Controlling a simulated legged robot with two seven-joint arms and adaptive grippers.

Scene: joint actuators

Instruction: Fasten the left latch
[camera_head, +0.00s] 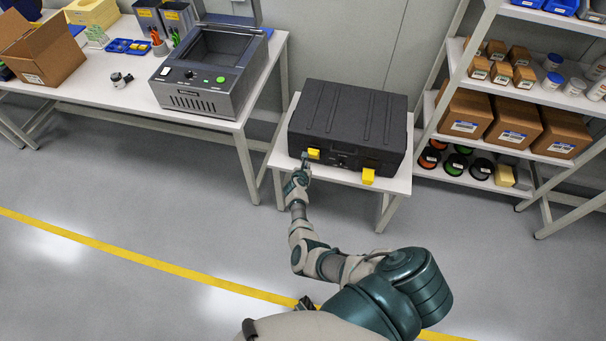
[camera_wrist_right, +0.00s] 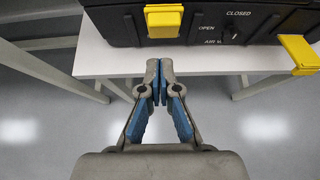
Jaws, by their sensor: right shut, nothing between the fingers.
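A black case (camera_head: 345,125) with a ribbed lid lies shut on a small white table. Its left latch (camera_head: 313,154) is yellow and also shows in the wrist view (camera_wrist_right: 163,20), upright against the case's front face. The yellow right latch (camera_head: 368,176) sticks outward from the front and over the table edge; it shows at the wrist view's right (camera_wrist_right: 299,54). My right gripper (camera_head: 303,164) is just in front of and below the left latch. In the wrist view its fingertips (camera_wrist_right: 160,78) are together and empty, apart from the latch. My left gripper cannot be made out.
The small table (camera_wrist_right: 110,62) has a narrow bare front edge. A workbench (camera_head: 130,95) with a grey machine (camera_head: 210,65) stands left. Shelving (camera_head: 470,85) with boxes stands close on the right. The floor in front is clear.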

